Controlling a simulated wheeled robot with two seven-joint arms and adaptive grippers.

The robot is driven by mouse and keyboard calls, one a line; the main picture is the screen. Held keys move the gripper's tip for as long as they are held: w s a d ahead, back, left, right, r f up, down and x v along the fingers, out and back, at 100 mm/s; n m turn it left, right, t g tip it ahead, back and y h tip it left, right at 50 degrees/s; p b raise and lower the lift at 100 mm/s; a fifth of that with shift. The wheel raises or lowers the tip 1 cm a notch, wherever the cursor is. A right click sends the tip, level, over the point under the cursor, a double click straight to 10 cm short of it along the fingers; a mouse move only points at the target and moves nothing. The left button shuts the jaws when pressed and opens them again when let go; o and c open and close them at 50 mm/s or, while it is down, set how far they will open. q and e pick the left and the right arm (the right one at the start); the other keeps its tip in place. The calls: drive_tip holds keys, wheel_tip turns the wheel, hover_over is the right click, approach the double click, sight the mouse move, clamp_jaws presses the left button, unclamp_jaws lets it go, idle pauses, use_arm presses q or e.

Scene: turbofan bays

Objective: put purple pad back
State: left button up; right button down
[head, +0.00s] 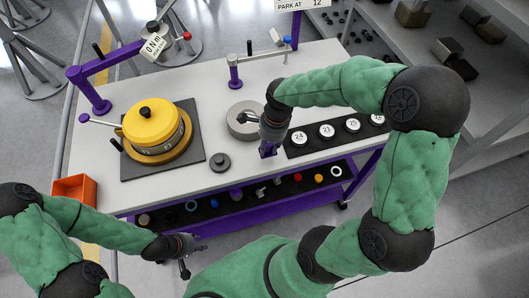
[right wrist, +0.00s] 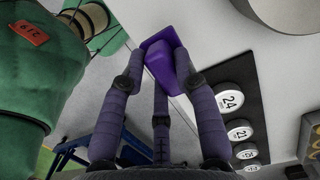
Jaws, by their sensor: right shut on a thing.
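The purple pad (head: 267,150) is a small block at the fingers of my right gripper (head: 272,138), over the front part of the white table top (head: 215,92). In the right wrist view the pad (right wrist: 165,62) sits between the purple-grey fingers (right wrist: 165,85), which are shut on it. I cannot tell whether the pad touches the table. My left gripper (head: 193,256) is empty in front of the cart, low at the left, with its fingers spread.
A yellow-topped unit (head: 152,122) stands on a dark plate at the left. A grey disc (head: 243,120) is behind my right gripper. A black strip with numbered white discs (head: 327,131) lies to the right. The lower shelf (head: 230,200) holds several small parts. An orange bin (head: 75,190) is at the left.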

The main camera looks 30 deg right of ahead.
sight(270, 144)
drive_tip(key=shift+w+a+f, duration=0.15)
drive_tip(key=shift+w+f, duration=0.1)
drive_tip(key=shift+f, duration=0.1)
drive_tip(key=shift+w+a+f+b, duration=0.15)
drive_tip(key=shift+f+b, duration=0.1)
drive_tip(key=shift+f, duration=0.7)
drive_tip(key=shift+w+f+b, duration=0.1)
drive_tip(key=shift+f+b, duration=0.15)
drive_tip(key=shift+f, duration=0.65)
drive_tip(key=shift+f, duration=0.1)
drive_tip(key=c, duration=0.9)
unclamp_jaws()
drive_tip(key=shift+r, duration=0.2)
drive_tip(key=r+p, duration=0.1)
drive_tip(key=r, duration=0.3)
drive_tip(key=d+r+p, duration=0.1)
drive_tip(key=r, duration=0.3)
drive_tip(key=r+p, duration=0.1)
drive_tip(key=r, duration=0.2)
drive_tip(key=shift+s+d+r, duration=0.25)
drive_tip(key=shift+d+r, duration=0.05)
drive_tip(key=shift+r, duration=0.1)
